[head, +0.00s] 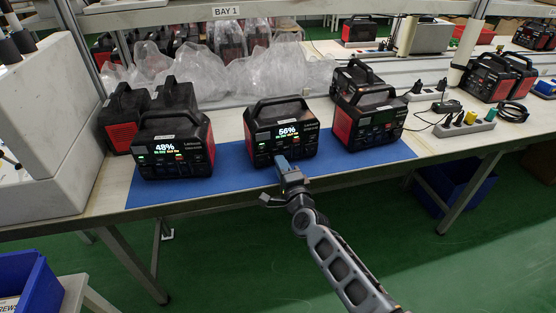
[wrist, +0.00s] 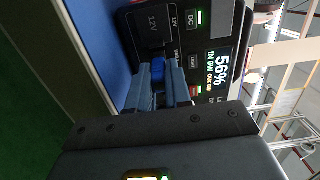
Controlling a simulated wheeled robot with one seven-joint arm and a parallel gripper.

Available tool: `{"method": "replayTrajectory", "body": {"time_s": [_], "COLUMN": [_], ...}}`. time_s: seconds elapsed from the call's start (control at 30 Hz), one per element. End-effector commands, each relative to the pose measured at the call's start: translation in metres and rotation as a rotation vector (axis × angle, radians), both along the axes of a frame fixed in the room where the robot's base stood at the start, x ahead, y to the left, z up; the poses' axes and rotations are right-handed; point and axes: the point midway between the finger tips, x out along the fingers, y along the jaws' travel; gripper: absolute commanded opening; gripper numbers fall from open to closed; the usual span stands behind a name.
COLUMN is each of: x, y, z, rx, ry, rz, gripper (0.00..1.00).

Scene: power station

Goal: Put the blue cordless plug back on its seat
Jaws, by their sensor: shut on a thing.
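The middle power station (head: 300,146) stands on the blue mat (head: 231,178) with its display reading 56%. Its front panel (wrist: 205,58) fills the upper middle of the wrist view, turned sideways, with sockets and buttons. My gripper (head: 281,163) is at the lower front of this station. In the wrist view my gripper (wrist: 161,82) is shut on the blue plug (wrist: 158,75), which shows between the two blue-grey fingers. The plug is close against the panel, near the 12V markings. The fingers hide the seat, and I cannot tell whether the plug is in it.
A power station reading 48% (head: 174,145) stands to the left and another station (head: 369,119) to the right. Power strips with plugs (head: 464,124) lie on the table's right. Clear plastic bags (head: 262,72) lie behind. The mat's front strip is clear.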

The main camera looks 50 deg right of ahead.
Motion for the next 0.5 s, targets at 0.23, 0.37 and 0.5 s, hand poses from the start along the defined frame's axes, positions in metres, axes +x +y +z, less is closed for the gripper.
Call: {"method": "replayTrajectory", "body": {"time_s": [0.23,0.37,0.5], "x": [-0.008,-0.012,-0.016], "y": [0.005,0.007,0.01], "z": [0.001,0.001,0.001], "rx": [0.0,0.0,0.0], "ry": [-0.001,0.0,0.0], "rz": [0.001,0.001,0.001], "gripper": [0.0,0.0,0.0]}}
